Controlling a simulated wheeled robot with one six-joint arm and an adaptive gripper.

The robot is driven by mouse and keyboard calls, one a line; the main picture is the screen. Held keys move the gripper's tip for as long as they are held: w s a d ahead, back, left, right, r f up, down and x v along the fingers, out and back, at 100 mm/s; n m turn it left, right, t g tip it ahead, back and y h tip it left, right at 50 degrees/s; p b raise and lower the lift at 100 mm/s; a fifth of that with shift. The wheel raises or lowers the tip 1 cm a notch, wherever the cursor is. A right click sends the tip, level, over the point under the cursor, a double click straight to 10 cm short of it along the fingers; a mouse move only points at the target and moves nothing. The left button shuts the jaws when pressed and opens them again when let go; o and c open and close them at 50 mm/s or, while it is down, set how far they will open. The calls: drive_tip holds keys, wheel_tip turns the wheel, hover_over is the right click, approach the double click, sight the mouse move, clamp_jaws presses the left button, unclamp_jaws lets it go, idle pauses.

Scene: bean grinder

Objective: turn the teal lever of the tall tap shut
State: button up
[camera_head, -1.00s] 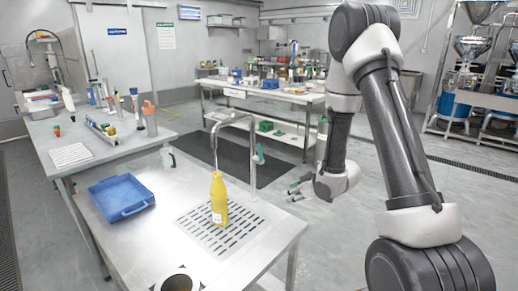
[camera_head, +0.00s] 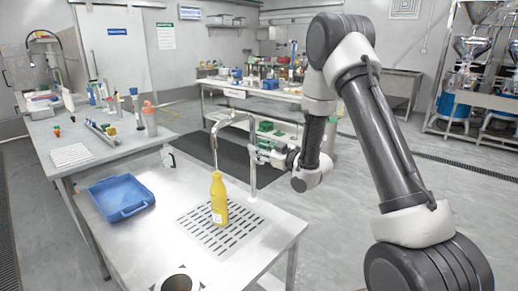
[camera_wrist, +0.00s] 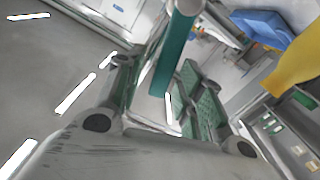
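The tall tap (camera_head: 252,160) is a thin metal arch rising from the steel table beside a yellow bottle (camera_head: 219,203). Its teal lever (camera_wrist: 176,52) shows large in the wrist view, a rounded bar slanting across the upper middle. My gripper (camera_head: 261,153) is at the tap's upright and overlaps the lever in the head view, where the lever is mostly hidden. In the wrist view my gripper (camera_wrist: 165,92) appears open, with the lever in front of and between its fingers. A green ribbed finger pad is to the lever's right. I cannot tell whether any finger touches it.
The yellow bottle stands on the slotted drain grate (camera_head: 193,232), close to the tap. A blue tray (camera_head: 121,196) lies at the table's left and a round container (camera_head: 178,282) is at its front. Floor to the table's right is free around my arm.

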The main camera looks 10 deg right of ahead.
drive_tip(key=shift+w+a, duration=0.1)
clamp_jaws()
drive_tip(key=shift+w+d+r+m, duration=0.1)
drive_tip(key=shift+w+d+m, duration=0.3)
drive_tip(key=shift+m, duration=0.45)
drive_tip(key=shift+w+d+r+m, duration=0.1)
drive_tip(key=shift+w+d+m, duration=0.1)
drive_tip(key=shift+d+m, duration=0.45)
drive_tip(key=shift+a, duration=0.2)
unclamp_jaws()
drive_tip(key=shift+d, duration=0.1)
drive_tip(key=v, duration=1.2)
